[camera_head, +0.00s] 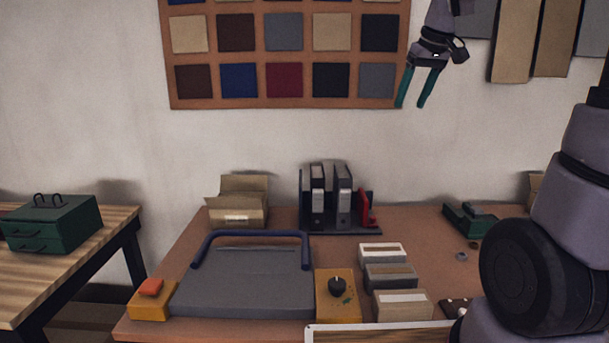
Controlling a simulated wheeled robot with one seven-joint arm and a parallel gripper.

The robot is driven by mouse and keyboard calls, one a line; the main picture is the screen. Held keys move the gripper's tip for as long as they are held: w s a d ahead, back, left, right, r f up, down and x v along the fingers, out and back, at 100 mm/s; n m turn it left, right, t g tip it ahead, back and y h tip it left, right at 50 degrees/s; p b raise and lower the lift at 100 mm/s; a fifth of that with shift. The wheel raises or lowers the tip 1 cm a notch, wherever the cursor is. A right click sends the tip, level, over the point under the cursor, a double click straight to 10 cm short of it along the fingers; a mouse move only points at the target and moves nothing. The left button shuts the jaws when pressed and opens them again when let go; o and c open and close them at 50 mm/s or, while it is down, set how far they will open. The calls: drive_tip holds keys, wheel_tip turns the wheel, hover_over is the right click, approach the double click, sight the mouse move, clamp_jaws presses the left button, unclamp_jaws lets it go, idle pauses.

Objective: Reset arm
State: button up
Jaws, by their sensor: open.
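My gripper (415,88) is at the upper right of the head view, raised well above the desk. Its two green fingers point down and stand apart with nothing between them. Behind it are the pale wall and the right edge of a board of colour swatches (286,109). Part of my arm fills the right side of the view and hides the right end of the desk.
The brown desk (222,221) holds a grey machine with a blue bar (245,285), an orange-topped yellow box (150,300), a yellow block with a black knob (338,305), several small boxes (389,277), binders (343,200), an open carton (238,205) and a green device (470,220). A green drawer box (52,225) stands on the left table (85,265).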

drive_tip(key=s+f+m+t, duration=0.1)
drive_tip(key=s+m, duration=0.5)
drive_tip(key=s, duration=1.3)
drive_tip(key=shift+s+a+m+t+y, duration=0.3)
drive_tip(key=shift+a+m+t, duration=0.15)
drive_tip(key=shift+t, duration=0.35)
